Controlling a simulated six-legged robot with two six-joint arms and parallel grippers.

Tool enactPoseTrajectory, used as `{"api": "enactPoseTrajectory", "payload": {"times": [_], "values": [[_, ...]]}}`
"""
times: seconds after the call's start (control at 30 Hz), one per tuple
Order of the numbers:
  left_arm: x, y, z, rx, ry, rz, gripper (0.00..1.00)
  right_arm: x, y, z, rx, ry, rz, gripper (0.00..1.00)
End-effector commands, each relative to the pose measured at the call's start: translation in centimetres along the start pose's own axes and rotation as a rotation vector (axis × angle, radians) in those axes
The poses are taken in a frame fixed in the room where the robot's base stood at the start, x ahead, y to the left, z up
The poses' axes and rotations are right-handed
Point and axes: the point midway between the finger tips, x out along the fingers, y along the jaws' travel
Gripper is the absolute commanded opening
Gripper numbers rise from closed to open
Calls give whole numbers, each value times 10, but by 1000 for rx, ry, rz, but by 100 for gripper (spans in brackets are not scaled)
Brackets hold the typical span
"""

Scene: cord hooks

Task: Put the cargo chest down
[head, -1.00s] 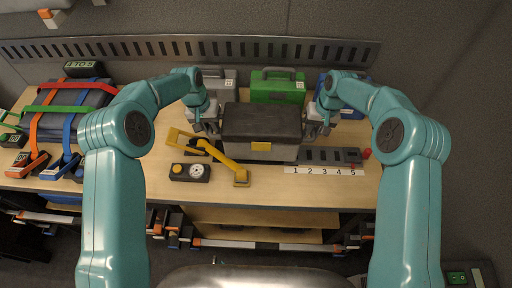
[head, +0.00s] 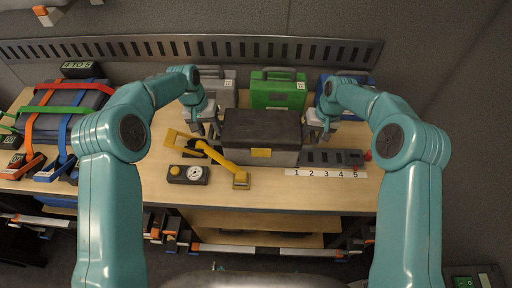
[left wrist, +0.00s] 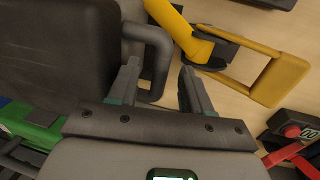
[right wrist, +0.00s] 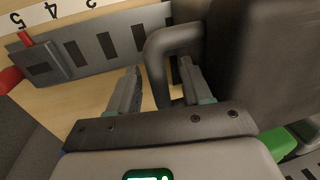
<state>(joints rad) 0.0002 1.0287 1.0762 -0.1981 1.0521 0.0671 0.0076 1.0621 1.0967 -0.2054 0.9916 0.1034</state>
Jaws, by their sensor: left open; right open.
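The cargo chest (head: 262,130) is grey with a dark lid and a yellow latch. It stands upright on the wooden bench top, between my two grippers. My left gripper (head: 216,130) is open at the chest's left side. In the left wrist view the left side handle (left wrist: 155,60) lies between or just beside the open fingers (left wrist: 160,85). My right gripper (head: 309,132) is open at the right side. In the right wrist view the right side handle (right wrist: 165,55) runs between the open fingers (right wrist: 160,85). The chest's underside is hidden.
A yellow lever arm (head: 225,160) and a dial box (head: 188,174) are in front left of the chest. A slotted grey plate (head: 330,158) and number strip (head: 325,173) are at front right. Green (head: 278,92) and blue cases stand behind. Strapped cases (head: 62,100) lie at left.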

Motion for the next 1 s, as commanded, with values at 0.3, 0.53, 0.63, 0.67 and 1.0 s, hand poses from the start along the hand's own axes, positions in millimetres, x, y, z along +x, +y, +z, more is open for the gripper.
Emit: {"api": "enactPoseTrajectory", "payload": {"times": [0.3, 0.53, 0.63, 0.67, 1.0], "values": [[-71, 0, -2, 0, 1, 0, 49, 0, 0, 0, 0, 0, 0, 49], [-93, 0, -2, 0, -1, 0, 49, -2, 0, 0, 0, 1, 0, 49], [-94, 0, -2, 0, -2, 1, 49, -13, 0, -1, 0, 3, 0, 49], [-94, 0, -2, 0, -2, 1, 49, -18, 0, 0, 0, 3, 0, 49], [-94, 0, -2, 0, -2, 0, 49, -93, 0, 1, -1, 5, 1, 49]]}}
